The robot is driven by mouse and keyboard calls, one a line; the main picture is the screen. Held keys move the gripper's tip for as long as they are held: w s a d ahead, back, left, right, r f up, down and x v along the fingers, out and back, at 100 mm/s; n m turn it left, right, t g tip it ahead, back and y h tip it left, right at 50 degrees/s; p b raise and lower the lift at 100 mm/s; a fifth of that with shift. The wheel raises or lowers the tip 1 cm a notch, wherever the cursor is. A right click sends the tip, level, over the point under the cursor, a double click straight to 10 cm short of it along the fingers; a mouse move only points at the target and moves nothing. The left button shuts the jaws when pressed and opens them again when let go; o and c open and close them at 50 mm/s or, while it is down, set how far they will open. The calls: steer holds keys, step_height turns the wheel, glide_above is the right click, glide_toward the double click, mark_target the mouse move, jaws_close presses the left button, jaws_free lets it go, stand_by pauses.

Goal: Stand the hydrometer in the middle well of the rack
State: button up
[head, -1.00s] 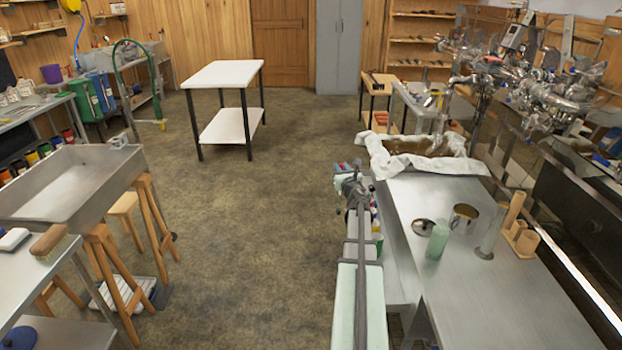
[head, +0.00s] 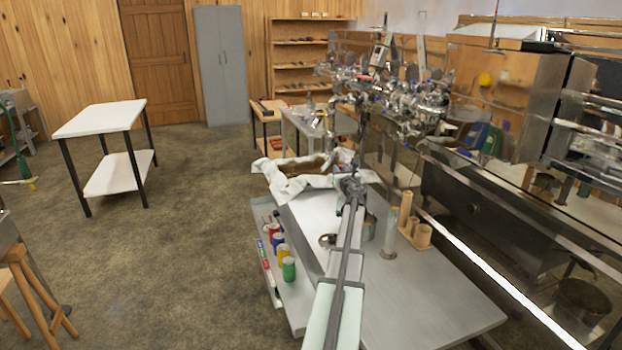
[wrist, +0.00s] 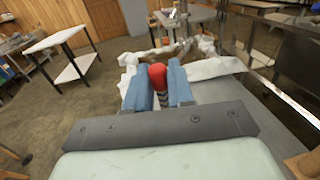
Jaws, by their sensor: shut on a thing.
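The wooden rack (head: 421,246) stands on the metal table, right of my arm. It has a tall tube at its far end and two shorter wells; the middle well (head: 411,226) is between the tall tube and the near well. My gripper (head: 352,186) is left of the rack and beyond it, above the table. In the wrist view my gripper (wrist: 158,88) has its blue fingers shut on a red-ended thing (wrist: 157,75), which I take to be the hydrometer. Dark banding shows below the red end; the rest is hidden. In the head view I cannot make it out.
A clear, tall cylinder (head: 390,238) stands close left of the rack. A metal pot (head: 369,228) is partly behind my arm. A cloth-draped pan (head: 290,180) is at the far table end. The table's near right part (head: 430,300) is clear.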

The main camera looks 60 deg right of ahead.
steer(key=s+d+r+m+g+h, duration=0.15)
steer(key=s+d, duration=0.25)
steer(key=s, duration=0.6)
steer(key=s+d+r+m+g, duration=0.1)
steer(key=s+d+r, duration=0.15)
steer(key=s, duration=0.75)
steer(key=s+d+r+m+g+h, duration=0.1)
steer(key=s+d+g, duration=0.1)
steer(key=s+d, duration=0.5)
step_height(320, 180, down, 11)
steer(key=s+a, duration=0.2)
steer(key=shift+s+a, duration=0.15)
steer(key=o, duration=0.9)
steer(key=shift+o, duration=0.5)
steer(key=o, duration=0.8)
